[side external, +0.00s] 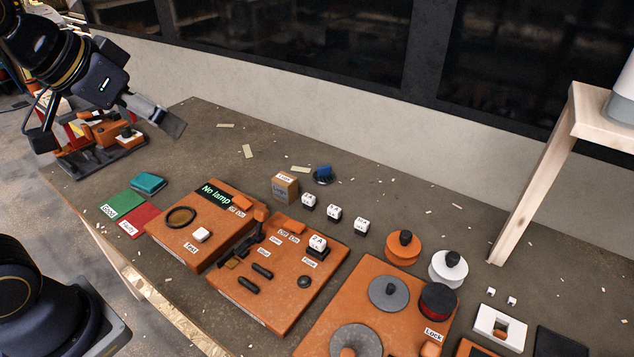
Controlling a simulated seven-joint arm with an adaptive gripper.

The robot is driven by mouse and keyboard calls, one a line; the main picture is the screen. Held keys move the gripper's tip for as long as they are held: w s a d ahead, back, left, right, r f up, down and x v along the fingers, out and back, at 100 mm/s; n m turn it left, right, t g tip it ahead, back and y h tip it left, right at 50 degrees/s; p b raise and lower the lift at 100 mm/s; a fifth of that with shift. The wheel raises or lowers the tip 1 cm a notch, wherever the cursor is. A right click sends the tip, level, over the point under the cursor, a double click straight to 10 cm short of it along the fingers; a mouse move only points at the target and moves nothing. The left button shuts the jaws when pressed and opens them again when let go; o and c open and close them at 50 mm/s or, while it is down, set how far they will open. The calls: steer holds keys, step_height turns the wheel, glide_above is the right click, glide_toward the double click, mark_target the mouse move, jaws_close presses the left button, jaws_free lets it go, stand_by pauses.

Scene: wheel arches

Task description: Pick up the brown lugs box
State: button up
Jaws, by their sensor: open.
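The brown lugs box (285,189) is a small cardboard-coloured cube with a white label on its top. It stands on the dark worktop behind the orange panels, near the middle of the side external view. My gripper (110,134) is at the upper left, above an orange and black fixture. Its two fingers are spread wide with nothing visibly held between them. It is well to the left of the box and apart from it.
A blue round item (323,175) and several white-topped black blocks (334,213) stand right of the box. The orange "No lamp" panel (205,225) lies in front-left. A wooden stand (535,190) rises at right. Worktop behind the box is mostly clear, with scattered chips.

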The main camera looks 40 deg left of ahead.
steer(key=w+r, duration=0.1)
steer(key=w, duration=0.8)
steer(key=g, duration=0.2)
glide_above(283, 179)
steer(key=s, duration=0.5)
step_height(283, 179, down, 14)
steer(key=shift+g, duration=0.6)
steer(key=x, duration=0.5)
steer(key=s+x, duration=0.1)
steer(key=x, duration=0.4)
steer(key=s+x, duration=0.1)
steer(key=x, duration=0.5)
steer(key=shift+a+f, duration=0.25)
steer(key=shift+f, duration=0.2)
steer(key=shift+s+d+x, duration=0.15)
steer(key=shift+s+x, duration=0.05)
steer(key=shift+x, duration=1.35)
steer(key=shift+s+d+x, duration=0.1)
steer(key=shift+s+x, duration=0.05)
steer(key=shift+x, duration=1.4)
steer(key=shift+f, duration=0.15)
steer(key=shift+c, duration=0.3)
